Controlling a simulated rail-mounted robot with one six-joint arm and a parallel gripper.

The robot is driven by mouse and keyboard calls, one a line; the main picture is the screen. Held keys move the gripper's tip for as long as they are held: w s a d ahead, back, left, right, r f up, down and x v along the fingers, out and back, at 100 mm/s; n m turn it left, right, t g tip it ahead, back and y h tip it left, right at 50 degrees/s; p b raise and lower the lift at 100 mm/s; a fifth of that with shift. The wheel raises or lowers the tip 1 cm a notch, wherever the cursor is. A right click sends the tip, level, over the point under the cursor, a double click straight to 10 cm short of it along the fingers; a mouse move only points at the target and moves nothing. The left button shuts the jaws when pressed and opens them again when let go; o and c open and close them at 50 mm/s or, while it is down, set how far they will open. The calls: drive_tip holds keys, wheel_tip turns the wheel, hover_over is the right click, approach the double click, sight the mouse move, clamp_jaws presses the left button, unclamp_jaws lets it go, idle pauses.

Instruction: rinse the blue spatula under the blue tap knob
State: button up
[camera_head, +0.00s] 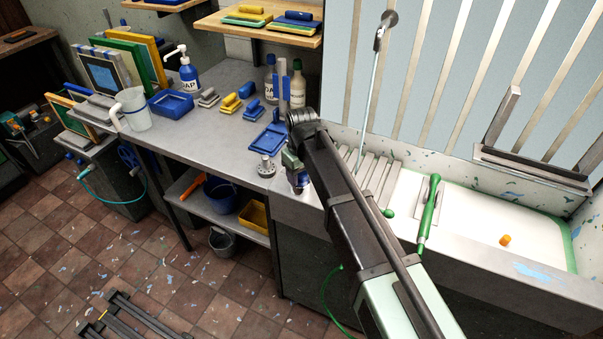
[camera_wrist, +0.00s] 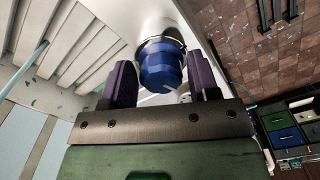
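The blue tap knob (camera_wrist: 160,66) sits between the two purple fingers of my gripper (camera_wrist: 166,82) in the wrist view. The fingers are apart, with a thin gap at the knob's right side; contact on the left is unclear. In the head view my gripper (camera_head: 298,177) is at the sink's left front corner, with blue showing by its tip. I cannot identify the blue spatula for certain. An upright grey piece with blue parts (camera_head: 283,92) stands on the bench behind my arm. A thin pale blue line (camera_head: 371,100) runs from a metal spout (camera_head: 388,20) down to the sink (camera_head: 470,225).
A grey bench (camera_head: 215,125) left of the sink holds a blue tray (camera_head: 268,140), bottles, a jug and several small squeegees. An orange piece (camera_head: 505,240) lies in the basin. A ribbed rack (camera_head: 375,175) fills the sink's left end.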

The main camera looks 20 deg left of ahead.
drive_tip(key=shift+o, duration=1.1)
wheel_tip(320, 180, up, 11)
drive_tip(key=p, duration=1.1)
drive_tip(key=shift+f, duration=0.1)
drive_tip(key=shift+c, duration=1.3)
